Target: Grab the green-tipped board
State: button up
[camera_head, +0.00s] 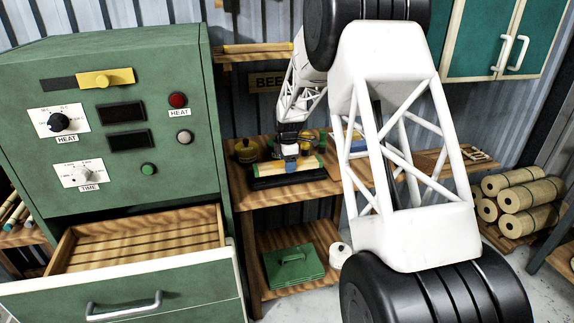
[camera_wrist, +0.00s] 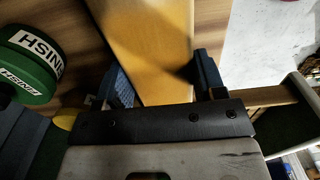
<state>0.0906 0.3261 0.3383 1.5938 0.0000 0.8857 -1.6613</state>
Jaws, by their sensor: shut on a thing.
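The board is a pale wooden plank (camera_head: 300,166) lying along a black rack (camera_head: 287,179) on the wooden bench. A small greenish patch shows at its right end in the head view, too small to be sure of. My gripper (camera_head: 291,161) is over the middle of the board. In the wrist view the board (camera_wrist: 155,40) runs between the two dark fingers of my gripper (camera_wrist: 160,88), one on each side. The gripper is shut on it. The board's ends are outside the wrist view.
A green can (camera_wrist: 25,70) labelled FINISH stands beside the gripper. A green cabinet (camera_head: 110,120) stands left, its slatted drawer (camera_head: 140,245) pulled open. A green case (camera_head: 293,268) sits on the lower shelf. Several rolls (camera_head: 530,195) lie at right.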

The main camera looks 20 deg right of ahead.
jog(key=s+a+r, duration=0.1)
jog(key=s, duration=1.3)
jog(key=shift+s+a+r, duration=0.15)
jog(key=shift+r, duration=0.1)
